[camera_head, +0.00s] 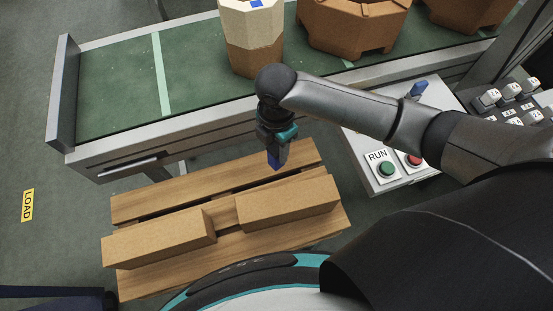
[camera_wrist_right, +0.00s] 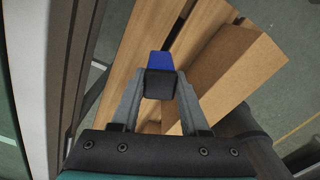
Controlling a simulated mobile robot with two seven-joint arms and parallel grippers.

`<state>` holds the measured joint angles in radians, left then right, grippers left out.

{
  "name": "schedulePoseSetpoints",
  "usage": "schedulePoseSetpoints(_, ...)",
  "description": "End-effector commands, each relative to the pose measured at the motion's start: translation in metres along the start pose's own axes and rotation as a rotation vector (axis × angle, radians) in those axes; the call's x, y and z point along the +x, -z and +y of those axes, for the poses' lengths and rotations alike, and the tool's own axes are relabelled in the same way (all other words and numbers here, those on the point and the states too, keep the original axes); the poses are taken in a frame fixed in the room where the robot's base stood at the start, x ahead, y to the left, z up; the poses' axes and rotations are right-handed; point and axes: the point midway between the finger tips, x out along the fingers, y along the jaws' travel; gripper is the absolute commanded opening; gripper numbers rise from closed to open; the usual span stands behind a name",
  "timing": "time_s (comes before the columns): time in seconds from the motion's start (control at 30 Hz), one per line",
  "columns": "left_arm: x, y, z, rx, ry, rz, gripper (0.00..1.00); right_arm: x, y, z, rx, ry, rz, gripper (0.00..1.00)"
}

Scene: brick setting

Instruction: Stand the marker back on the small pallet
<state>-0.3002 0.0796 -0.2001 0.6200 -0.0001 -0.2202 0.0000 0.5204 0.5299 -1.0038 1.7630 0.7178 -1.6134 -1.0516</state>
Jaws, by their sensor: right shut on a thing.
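My right gripper (camera_head: 277,149) is shut on the marker (camera_head: 276,160), a small piece with a blue end pointing down. In the right wrist view the marker's blue end (camera_wrist_right: 160,60) and a dark block show between the fingers of the gripper (camera_wrist_right: 158,88). The small wooden pallet (camera_head: 185,196) lies below, in front of the conveyor. The gripper holds the marker over the pallet's far right part; I cannot tell whether it touches the boards. In the wrist view the pallet boards (camera_wrist_right: 128,68) are behind the marker. My left gripper is not in view.
Two brown blocks (camera_head: 160,238) (camera_head: 288,203) lie on the pallet's near side, with a gap between them. The green conveyor (camera_head: 115,85) runs behind, carrying a cream-and-brown stack (camera_head: 252,45) and brown octagonal containers (camera_head: 350,25). A control box (camera_head: 385,185) with RUN button stands right of the pallet.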

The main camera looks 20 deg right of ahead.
Motion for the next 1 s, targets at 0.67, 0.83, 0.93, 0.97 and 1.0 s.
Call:
schedulePoseSetpoints(0.67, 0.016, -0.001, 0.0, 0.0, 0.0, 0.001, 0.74, 0.053, 0.0, 0.001, 0.0, -0.001, 0.0, 0.03)
schedulePoseSetpoints(0.83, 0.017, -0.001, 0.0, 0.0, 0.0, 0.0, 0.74, 0.056, 0.0, 0.001, 0.0, -0.001, 0.0, 0.03)
schedulePoseSetpoints(0.93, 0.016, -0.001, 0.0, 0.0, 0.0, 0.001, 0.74, 0.056, 0.0, 0.001, 0.0, -0.001, 0.0, 0.53)
schedulePoseSetpoints(0.97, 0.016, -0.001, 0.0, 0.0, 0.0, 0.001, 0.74, 0.056, 0.0, 0.001, 0.0, -0.001, 0.0, 0.56)
schedulePoseSetpoints(1.0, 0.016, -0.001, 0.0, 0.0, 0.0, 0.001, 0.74, 0.056, 0.0, 0.001, 0.0, -0.001, 0.0, 0.6)
